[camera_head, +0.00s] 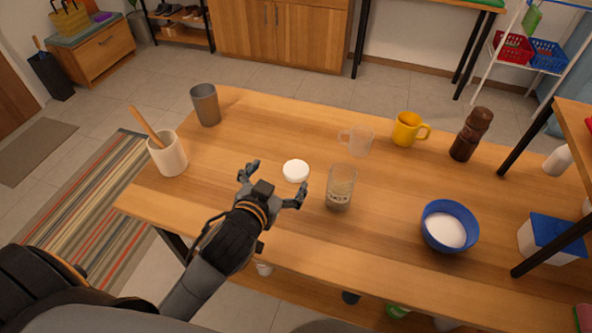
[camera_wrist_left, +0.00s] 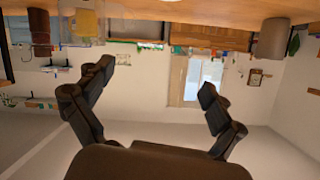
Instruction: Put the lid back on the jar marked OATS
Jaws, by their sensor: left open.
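A white round lid (camera_head: 296,171) lies flat on the wooden table. A clear glass jar (camera_head: 341,186) stands upright and open to the right of the lid, with some pale contents low inside; I cannot read a marking on it. My left gripper (camera_head: 275,177) is open, its fingers spread on the near side of the lid, with nothing between them. Its open fingers also show in the left wrist view (camera_wrist_left: 160,90), where neither lid nor jar can be made out. My right gripper is not in view.
On the table (camera_head: 262,128) are a grey cup (camera_head: 205,105), a utensil crock (camera_head: 167,155), a clear mug (camera_head: 358,141), a yellow mug (camera_head: 406,129), a brown mill (camera_head: 471,135) and a blue bowl (camera_head: 449,227) of white contents. The table between grey cup and clear mug is free.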

